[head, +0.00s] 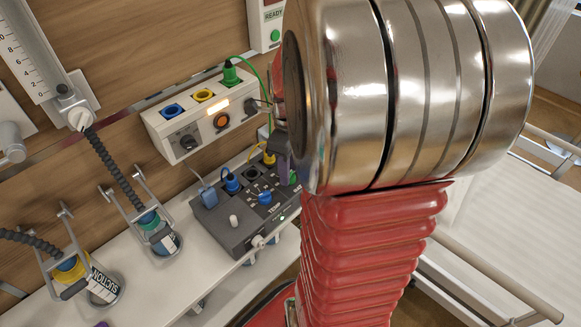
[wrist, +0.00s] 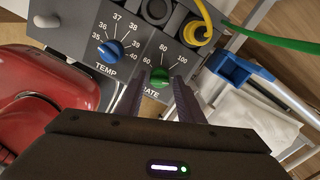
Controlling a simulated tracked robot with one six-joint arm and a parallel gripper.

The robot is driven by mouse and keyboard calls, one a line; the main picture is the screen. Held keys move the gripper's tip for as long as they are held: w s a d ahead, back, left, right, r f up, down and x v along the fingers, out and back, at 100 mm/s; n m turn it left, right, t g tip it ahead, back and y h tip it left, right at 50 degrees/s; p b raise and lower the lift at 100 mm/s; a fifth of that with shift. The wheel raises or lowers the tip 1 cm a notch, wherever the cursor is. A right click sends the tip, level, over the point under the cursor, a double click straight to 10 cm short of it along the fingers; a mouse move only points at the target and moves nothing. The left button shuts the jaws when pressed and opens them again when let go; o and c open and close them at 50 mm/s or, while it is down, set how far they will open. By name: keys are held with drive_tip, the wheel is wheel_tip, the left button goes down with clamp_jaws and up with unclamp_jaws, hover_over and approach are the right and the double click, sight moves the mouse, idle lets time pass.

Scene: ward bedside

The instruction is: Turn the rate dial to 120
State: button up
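The rate dial (wrist: 159,77) is a green knob above the word RATE in the wrist view, on a dark grey control box (wrist: 78,20). Marks 60, 80 and 100 show around it; no 120 mark is visible. Its pointer is too small to read surely. My gripper (wrist: 161,80) is open, its two dark fingers on either side of the dial with a small gap at each side. In the head view the green dial (head: 293,178) shows at the box's right end, partly hidden by my gripper (head: 283,150).
A blue TEMP dial (wrist: 110,50) sits left of the rate dial. Yellow (wrist: 203,32) and green (wrist: 270,40) cables run close by. A blue clip-like part (wrist: 238,70) is at the right. A wall panel (head: 200,115) with coloured sockets is above the box.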

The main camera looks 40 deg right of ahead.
drive_tip(key=shift+o, duration=1)
wheel_tip(320, 180, up, 14)
drive_tip(key=shift+f, duration=0.15)
idle(0.4)
